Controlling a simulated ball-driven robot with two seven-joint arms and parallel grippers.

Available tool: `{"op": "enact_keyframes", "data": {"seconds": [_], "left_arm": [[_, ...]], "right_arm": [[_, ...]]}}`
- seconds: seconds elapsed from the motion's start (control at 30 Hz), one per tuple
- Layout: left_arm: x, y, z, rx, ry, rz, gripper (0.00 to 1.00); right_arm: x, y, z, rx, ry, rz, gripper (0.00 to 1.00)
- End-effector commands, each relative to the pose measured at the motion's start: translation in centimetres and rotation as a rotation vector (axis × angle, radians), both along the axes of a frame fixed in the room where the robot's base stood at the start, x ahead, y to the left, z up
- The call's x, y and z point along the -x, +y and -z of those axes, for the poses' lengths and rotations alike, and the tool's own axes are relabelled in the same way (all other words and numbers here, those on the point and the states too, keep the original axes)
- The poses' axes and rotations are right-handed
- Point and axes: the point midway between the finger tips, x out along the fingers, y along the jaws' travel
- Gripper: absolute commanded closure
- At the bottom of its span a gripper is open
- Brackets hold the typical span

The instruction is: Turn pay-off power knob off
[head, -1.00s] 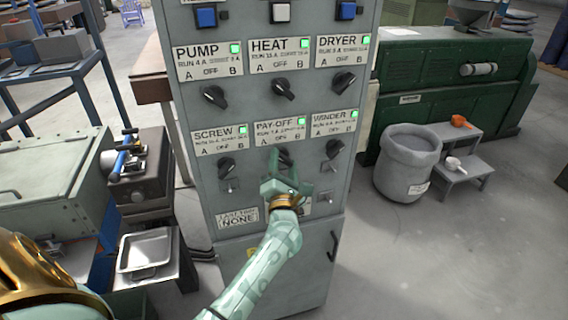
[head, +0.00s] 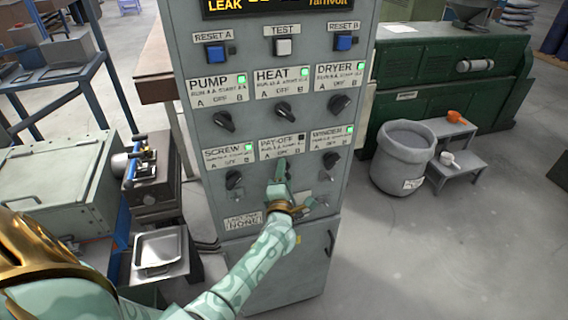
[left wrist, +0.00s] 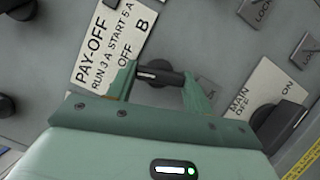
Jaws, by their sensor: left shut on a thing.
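The grey control cabinet (head: 240,125) stands ahead in the head view. Its pay-off label (head: 283,147) is in the middle of the lower row, and the lamp at that label's corner is dark. My left gripper (head: 281,170) is at the knob below this label and hides most of it. In the left wrist view, the black pay-off knob (left wrist: 160,73) sits between my two green fingers, which are shut on it. Its bar points roughly toward OFF on the pay-off label (left wrist: 108,48). My right gripper is not in view.
The screw knob (head: 234,180) and winder knob (head: 331,159) flank my gripper; their lamps are green. The pump, heat (head: 283,110) and dryer knobs sit above. A main switch (left wrist: 268,120) is close by in the left wrist view. A grey bin (head: 403,158) stands right.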

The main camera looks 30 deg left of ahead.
Motion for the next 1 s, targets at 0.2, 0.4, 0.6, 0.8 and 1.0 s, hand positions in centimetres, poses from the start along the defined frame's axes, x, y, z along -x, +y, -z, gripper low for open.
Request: {"op": "enact_keyframes", "data": {"seconds": [0.2, 0.4, 0.6, 0.8, 1.0], "left_arm": [[0.0, 0.0, -0.5, -0.092, 0.111, 0.0, 0.72], [0.0, 0.0, -0.4, -0.149, 0.175, 0.0, 0.72], [0.0, 0.0, -0.2, -0.174, 0.207, 0.0, 0.72], [0.0, 0.0, -0.1, -0.18, 0.213, -0.001, 0.72], [0.0, 0.0, 0.0, -0.18, 0.213, -0.001, 0.72]], "right_arm": [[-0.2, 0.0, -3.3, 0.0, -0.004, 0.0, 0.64], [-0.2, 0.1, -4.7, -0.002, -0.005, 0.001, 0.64], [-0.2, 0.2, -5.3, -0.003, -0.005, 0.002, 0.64], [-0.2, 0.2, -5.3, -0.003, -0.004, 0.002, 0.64], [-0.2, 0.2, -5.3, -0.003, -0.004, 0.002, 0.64]]}}
